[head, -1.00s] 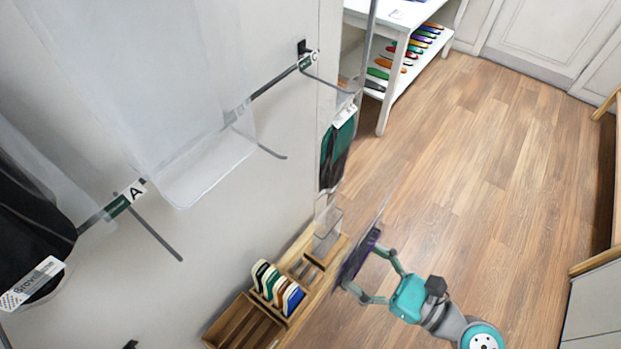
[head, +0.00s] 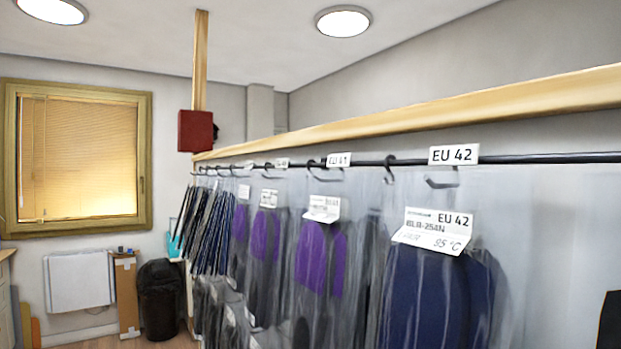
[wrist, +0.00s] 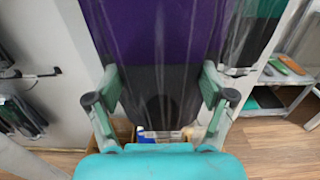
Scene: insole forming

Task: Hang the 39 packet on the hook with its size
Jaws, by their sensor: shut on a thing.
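A clear packet (wrist: 165,35) with a purple and black insole pair inside fills the upper middle of the wrist view. My gripper (wrist: 158,88) is shut on it, with one finger on each side; its size label is out of view. In the head view, a dark rail (head: 540,158) carries hooks with size tags. The nearest tag (head: 453,154) reads EU 42, and the one behind it (head: 339,160) seems to read 41. Tags farther along are too small to read. My gripper is not in the head view.
A navy packet labelled EU 42 (head: 435,300) hangs nearest, with purple packets (head: 321,255) and several dark ones behind it. A wooden beam (head: 430,112) runs above the rail. The wrist view shows a white shelf (wrist: 290,88) at right and open wooden floor (wrist: 270,140).

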